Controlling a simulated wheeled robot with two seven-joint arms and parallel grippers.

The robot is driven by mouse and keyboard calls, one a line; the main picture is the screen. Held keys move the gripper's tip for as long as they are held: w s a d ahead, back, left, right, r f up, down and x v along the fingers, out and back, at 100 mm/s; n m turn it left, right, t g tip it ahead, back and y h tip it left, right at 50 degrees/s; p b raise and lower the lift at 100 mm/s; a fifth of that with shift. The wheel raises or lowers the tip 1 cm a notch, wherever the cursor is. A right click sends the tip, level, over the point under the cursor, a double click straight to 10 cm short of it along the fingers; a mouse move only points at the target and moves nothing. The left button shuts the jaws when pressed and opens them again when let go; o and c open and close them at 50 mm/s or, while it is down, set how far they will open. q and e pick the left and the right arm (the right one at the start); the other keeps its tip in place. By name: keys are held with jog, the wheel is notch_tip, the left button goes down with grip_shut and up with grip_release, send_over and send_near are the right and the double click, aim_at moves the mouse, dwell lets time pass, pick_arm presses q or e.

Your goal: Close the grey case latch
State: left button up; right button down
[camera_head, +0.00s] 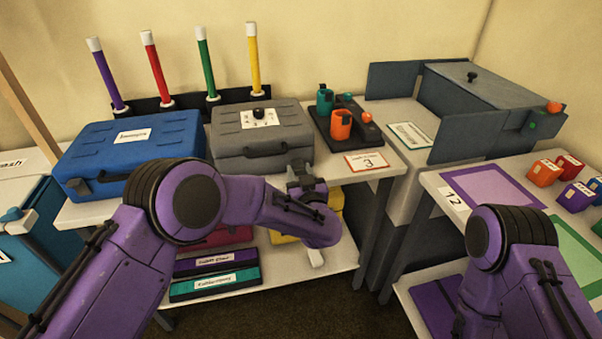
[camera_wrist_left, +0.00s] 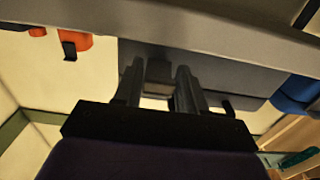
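The grey case (camera_head: 258,137) stands shut on the table in the head view, with a label and a black knob on its lid. A dark latch or handle (camera_head: 251,150) shows on its front face. My left gripper (camera_head: 301,172) is at the right end of the case's front. In the left wrist view its two fingers (camera_wrist_left: 158,92) stand apart, with the grey case (camera_wrist_left: 235,80) behind them. A dark block (camera_wrist_left: 158,70) shows between the fingers; I cannot tell whether it is the latch or whether they touch it. My right gripper is out of view.
A blue case (camera_head: 130,150) stands left of the grey case. A dark tray (camera_head: 350,133) with teal and orange cups is at its right. Coloured tubes (camera_head: 205,65) stand behind. Below is a shelf with flat boxes (camera_head: 215,283). My left forearm crosses the table's front.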

aim_at(297, 162)
pick_arm(q)
jog(key=shift+r+p, duration=0.15)
jog(key=shift+p, duration=0.2)
jog(key=r+g+p, duration=0.1)
jog(key=p, duration=0.3)
jog(key=g+h+p, duration=0.1)
jog(key=g+p, duration=0.1)
jog(key=p, duration=0.1)
jog(key=r+g+p, duration=0.1)
jog(key=g+p, duration=0.1)
jog(key=p, duration=0.2)
jog(key=shift+w+a+r+h+p, duration=0.1)
jog(key=shift+w+r+h+p, duration=0.1)
jog(key=shift+r+h+p, duration=0.15)
jog(key=shift+w+g+h+p, duration=0.15)
jog(key=shift+g+h+p, duration=0.1)
jog(key=shift+g+p, duration=0.7)
jog(key=o, duration=1)
